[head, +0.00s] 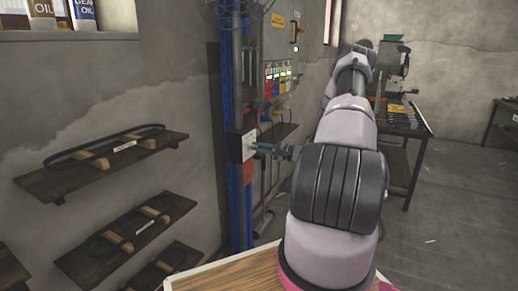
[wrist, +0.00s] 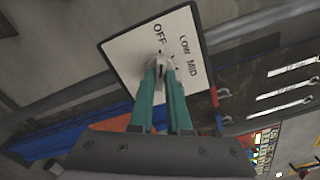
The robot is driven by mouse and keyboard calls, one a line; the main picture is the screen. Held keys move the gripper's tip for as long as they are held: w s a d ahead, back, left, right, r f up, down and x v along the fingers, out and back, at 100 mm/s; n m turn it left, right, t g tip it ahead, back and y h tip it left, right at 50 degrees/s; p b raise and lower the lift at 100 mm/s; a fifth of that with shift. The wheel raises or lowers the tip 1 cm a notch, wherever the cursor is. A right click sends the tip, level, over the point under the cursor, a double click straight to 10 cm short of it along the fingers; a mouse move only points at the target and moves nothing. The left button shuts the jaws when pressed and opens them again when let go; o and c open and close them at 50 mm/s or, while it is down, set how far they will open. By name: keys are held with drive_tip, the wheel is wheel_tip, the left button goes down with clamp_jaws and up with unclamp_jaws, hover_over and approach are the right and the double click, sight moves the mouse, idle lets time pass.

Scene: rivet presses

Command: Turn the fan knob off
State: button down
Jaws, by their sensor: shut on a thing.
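The fan switch box has a white plate (head: 237,146) on the blue and orange post in the head view. In the wrist view the plate (wrist: 130,56) is tilted and reads OFF, LOW and MID. A small grey knob (wrist: 160,64) stands on it just below the OFF label. My gripper (head: 259,149) reaches the box from the right. In the wrist view, the teal fingers of my gripper (wrist: 162,68) are shut on the knob at their tips. They hide part of the knob and the lower plate, so its exact setting is hard to read.
A wire fan (head: 228,8) is at the top of the post. Wall shelves (head: 100,163) hang on the left. A wooden tabletop (head: 225,274) lies below my arm. A workbench (head: 425,135) with a press stands at the right, beside open floor.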

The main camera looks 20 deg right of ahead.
drive_tip(key=shift+f+n, duration=0.1)
drive_tip(key=shift+n, duration=0.5)
drive_tip(key=c, duration=0.9)
unclamp_jaws()
drive_tip(key=shift+o, duration=0.2)
drive_tip(key=v, duration=1.1)
